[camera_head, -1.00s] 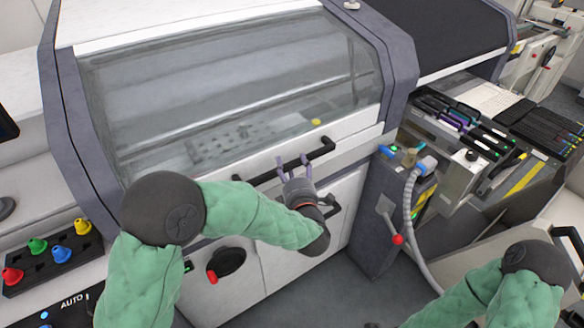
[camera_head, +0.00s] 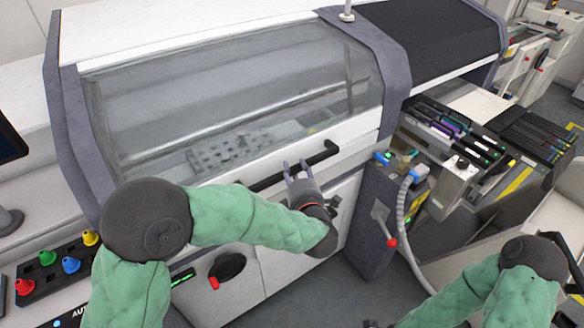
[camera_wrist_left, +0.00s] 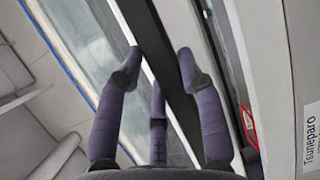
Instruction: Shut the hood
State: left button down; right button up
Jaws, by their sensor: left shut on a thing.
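The hood (camera_head: 235,80) of the white machine has a large clear window and a white front strip. It looks low over the machine front; I cannot tell whether a small gap remains. Its black bar handle (camera_head: 318,155) runs along the front strip. My left gripper (camera_head: 296,168) is shut on this handle near its middle. In the left wrist view the purple fingers (camera_wrist_left: 158,75) sit on both sides of the dark handle (camera_wrist_left: 152,40). My right arm shows at the lower right of the head view, but its gripper is out of sight.
A grey post (camera_head: 375,215) with a red-knobbed lever and a ribbed hose stands right of the hood. A feeder trolley (camera_head: 455,185) is beyond it. Coloured buttons (camera_head: 60,265) are at the lower left. Below the handle are white doors with a black rotary switch (camera_head: 228,267).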

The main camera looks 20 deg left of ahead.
pick_arm(q)
jog(key=shift+s+d+r+p, duration=0.2)
jog(key=shift+r+p, duration=0.15)
jog(key=shift+r, duration=0.25)
jog(key=shift+s+d+r+p, duration=0.15)
jog(key=shift+r+p, duration=0.15)
jog(key=shift+r, duration=0.3)
jog(key=c, duration=0.8)
grip_release()
jog(key=shift+w+f, duration=0.1)
jog(key=v, duration=1.2)
